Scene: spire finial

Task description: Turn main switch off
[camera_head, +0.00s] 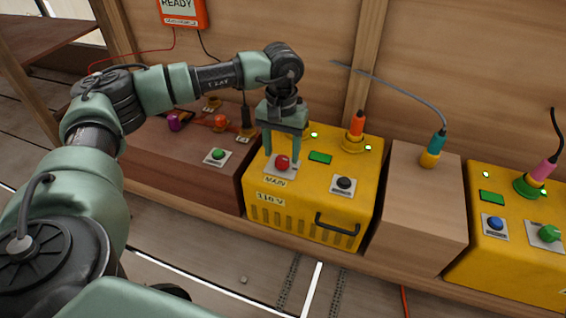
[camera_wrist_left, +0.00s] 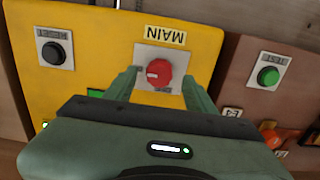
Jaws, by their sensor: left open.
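The main switch (camera_head: 282,162) is a red round knob on a pale plate, on top of a yellow box (camera_head: 276,214) labelled MAIN and 110 V. It also shows in the left wrist view (camera_wrist_left: 158,73), below the upside-down MAIN label. My left gripper (camera_head: 284,158) is open and points down at the knob. In the left wrist view its two fingers (camera_wrist_left: 158,84) stand on either side of the knob, with a gap visible on each side. I cannot tell how deep the fingertips reach. My right gripper is not in view.
A black button (camera_head: 344,184) and an orange plug (camera_head: 356,126) are on the same box. A brown box with a green button (camera_head: 217,154) stands left. A wooden block (camera_head: 420,200) with a teal plug stands right, then another yellow box (camera_head: 515,245). A wooden wall rises behind.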

